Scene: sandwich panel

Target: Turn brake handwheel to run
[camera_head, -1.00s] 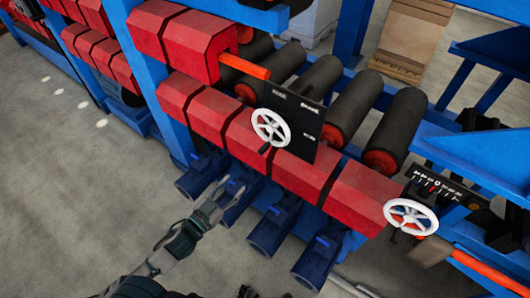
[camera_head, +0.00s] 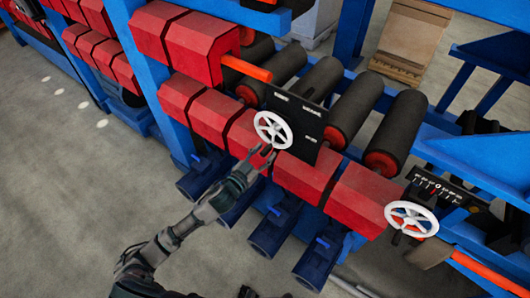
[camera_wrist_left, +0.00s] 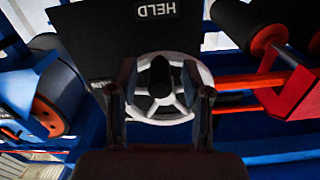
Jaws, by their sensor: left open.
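A white spoked handwheel (camera_head: 272,128) is mounted on a black plate (camera_head: 305,118) in front of the rollers. In the left wrist view the handwheel (camera_wrist_left: 175,102) faces me, with a dark hub or knob at its middle. The plate (camera_wrist_left: 105,40) there carries the label HELD above the wheel. My left gripper (camera_head: 263,155) is open just below the wheel's lower rim in the head view. In the left wrist view its fingers (camera_wrist_left: 160,88) stand on either side of the wheel. I cannot tell whether they touch the rim. My right gripper is not in view.
A second white handwheel (camera_head: 411,218) with a marked scale plate (camera_head: 440,187) is at the right. Red blocks (camera_head: 305,177) and blue cylinders (camera_head: 273,230) line the machine's front below the plate. Dark rollers (camera_head: 356,108) lie behind. Grey floor (camera_head: 60,200) at the left is clear.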

